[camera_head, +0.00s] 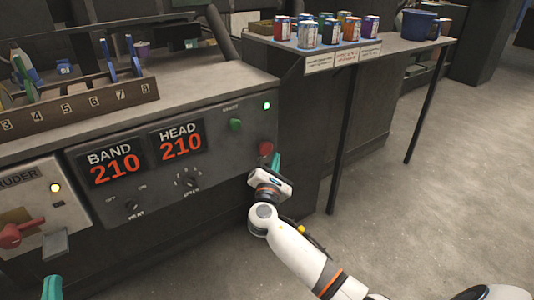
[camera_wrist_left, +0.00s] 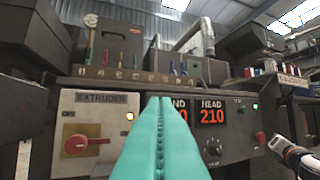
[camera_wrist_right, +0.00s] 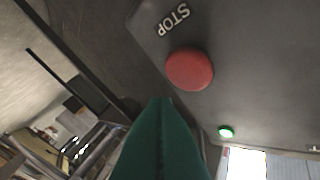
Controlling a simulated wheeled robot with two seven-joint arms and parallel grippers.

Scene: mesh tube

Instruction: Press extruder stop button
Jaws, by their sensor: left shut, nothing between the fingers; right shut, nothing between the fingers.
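A round red button (camera_head: 265,148) sits at the right end of the grey control panel (camera_head: 225,150). In the right wrist view the red button (camera_wrist_right: 190,69) is plain, with a white STOP label (camera_wrist_right: 173,19) beside it. My right gripper (camera_head: 275,160) is shut and empty, its teal fingertips close to the button; in the right wrist view its tips (camera_wrist_right: 162,101) appear just beside the button, and I cannot tell whether they touch the panel. My left gripper (camera_head: 52,286) is shut and empty at the lower left; its teal fingers (camera_wrist_left: 160,100) fill the middle of the left wrist view.
A green button (camera_head: 235,124) and a lit green lamp (camera_head: 266,105) are above the red button. Displays read BAND 210 and HEAD 210. An EXTRUDER box (camera_wrist_left: 92,125) with a red rotary handle (camera_head: 18,234) is at left. A table with several cans (camera_head: 308,34) stands behind right.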

